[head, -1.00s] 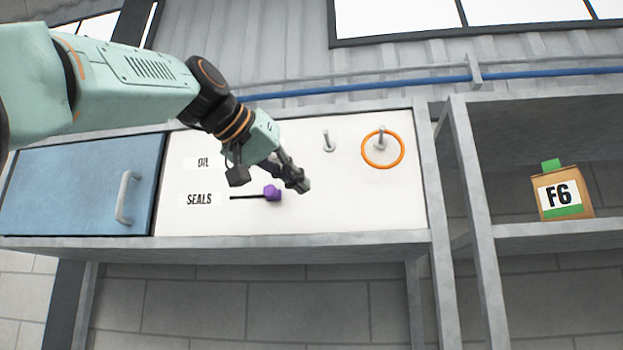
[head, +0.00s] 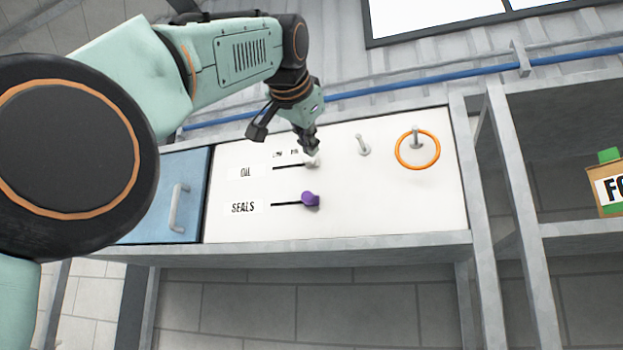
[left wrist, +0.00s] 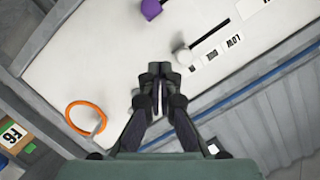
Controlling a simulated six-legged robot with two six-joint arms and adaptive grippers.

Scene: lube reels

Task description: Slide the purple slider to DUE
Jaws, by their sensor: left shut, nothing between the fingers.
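The purple slider knob (head: 311,199) sits at the right end of its dark slot in the SEALS row of the white panel (head: 395,205). It also shows at the top edge of the left wrist view (left wrist: 151,9). My left gripper (head: 313,151) is shut and empty, above the purple knob in the head view and overlapping the pale knob of the OIL row. In the left wrist view its fingertips (left wrist: 159,70) are apart from both knobs. I cannot read a DUE label. My right gripper is not in view.
The pale OIL knob (left wrist: 182,55) is close to my fingertips. An orange ring (head: 399,161) hangs on a peg at the panel's right, with a bare peg (head: 363,145) beside it. A blue door (head: 153,206) with a handle is left. Shelving stands right.

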